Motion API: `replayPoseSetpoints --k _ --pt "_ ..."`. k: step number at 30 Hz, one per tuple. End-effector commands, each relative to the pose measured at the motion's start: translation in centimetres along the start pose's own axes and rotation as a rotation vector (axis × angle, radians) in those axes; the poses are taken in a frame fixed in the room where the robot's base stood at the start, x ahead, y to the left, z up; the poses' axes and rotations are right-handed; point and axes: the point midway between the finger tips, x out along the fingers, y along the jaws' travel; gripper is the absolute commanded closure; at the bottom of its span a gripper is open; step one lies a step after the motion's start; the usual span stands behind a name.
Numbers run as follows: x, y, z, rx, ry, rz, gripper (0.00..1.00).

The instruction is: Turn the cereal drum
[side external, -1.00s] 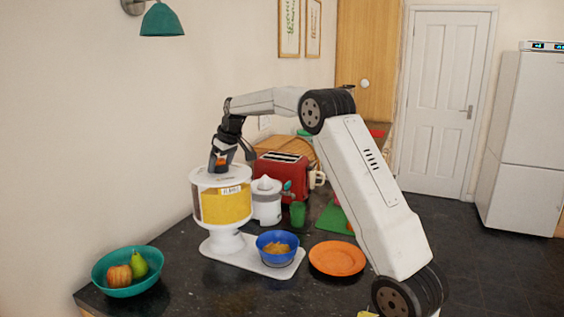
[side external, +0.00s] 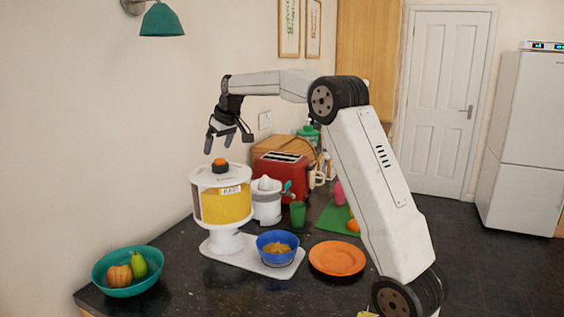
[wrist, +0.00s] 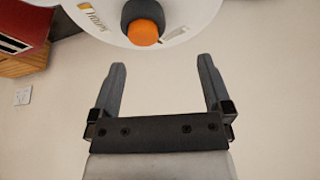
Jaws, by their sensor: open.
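The cereal drum (side external: 226,203) stands upright on a white pedestal, with yellow cereal showing through its clear side and a white lid. An orange-topped dark knob (side external: 220,166) sits on the lid; it also shows at the top of the wrist view (wrist: 143,27). My gripper (side external: 222,146) is open and empty in the air above the knob, apart from it. In the wrist view my gripper (wrist: 162,75) has its two fingers wide apart with nothing between them. A blue bowl (side external: 278,247) with some cereal in it sits on the white base tray (side external: 245,258) beside the pedestal.
A teal bowl (side external: 104,272) of fruit is at the front left. An orange plate (side external: 337,258) lies right of the blue bowl. A white juicer (side external: 266,203), green cup (side external: 298,214) and red toaster (side external: 281,174) stand behind. The front of the dark counter is clear.

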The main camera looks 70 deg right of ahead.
Motion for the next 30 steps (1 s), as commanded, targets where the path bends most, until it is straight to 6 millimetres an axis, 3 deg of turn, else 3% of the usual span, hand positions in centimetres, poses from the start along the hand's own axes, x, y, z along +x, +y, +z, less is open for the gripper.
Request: replayPoseSetpoints --k 16,30 --pt "4.3 -6.3 -1.9 -0.199 0.114 -0.034 0.0" --pt "7.3 -11.9 -1.0 -0.315 0.172 -0.053 0.0"
